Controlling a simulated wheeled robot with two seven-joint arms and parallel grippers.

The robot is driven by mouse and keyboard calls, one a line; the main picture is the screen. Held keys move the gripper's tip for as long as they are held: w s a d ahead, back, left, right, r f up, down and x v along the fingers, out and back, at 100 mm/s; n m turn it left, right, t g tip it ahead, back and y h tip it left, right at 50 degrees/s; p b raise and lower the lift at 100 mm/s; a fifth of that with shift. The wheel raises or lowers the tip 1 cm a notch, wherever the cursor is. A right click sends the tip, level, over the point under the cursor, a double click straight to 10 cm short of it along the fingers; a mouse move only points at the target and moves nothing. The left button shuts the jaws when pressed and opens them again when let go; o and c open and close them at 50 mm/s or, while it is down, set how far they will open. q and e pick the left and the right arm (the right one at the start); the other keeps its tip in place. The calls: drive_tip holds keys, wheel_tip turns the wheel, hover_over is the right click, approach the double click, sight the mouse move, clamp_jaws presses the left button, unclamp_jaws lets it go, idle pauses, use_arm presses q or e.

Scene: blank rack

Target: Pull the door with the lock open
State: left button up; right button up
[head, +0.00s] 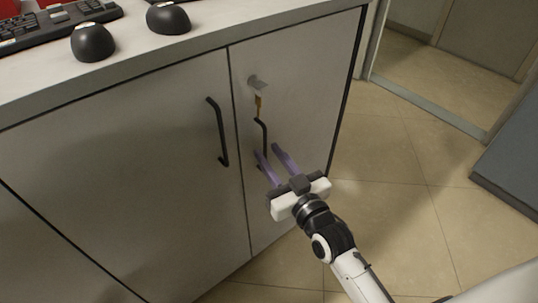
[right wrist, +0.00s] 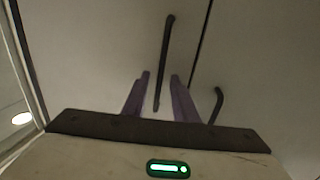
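The door with the lock (head: 303,95) is the right, pale grey cabinet door and is shut. Its lock (head: 258,86) sits near the upper left corner, with a small brass-coloured piece hanging from it. Below is its black upright bar handle (head: 264,134), also in the right wrist view (right wrist: 165,55). My right gripper (head: 268,150) has two purple fingers, open and apart, pointing at the handle's lower part. In the right wrist view the handle lies between the fingertips (right wrist: 160,77); I cannot tell whether they touch it. My left gripper is not in view.
The left door (head: 130,170) is shut, with its own black handle (head: 218,132) close by. The cabinet top (head: 215,25) holds a keyboard (head: 60,22) and two dark rounded objects. Tiled floor (head: 400,170) is clear to the right, with a dark-edged block (head: 512,165) at the far right.

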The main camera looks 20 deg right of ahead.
drive_tip(key=shift+w, duration=0.5)
drive_tip(key=shift+c, duration=0.2)
clamp_jaws()
idle(1.0)
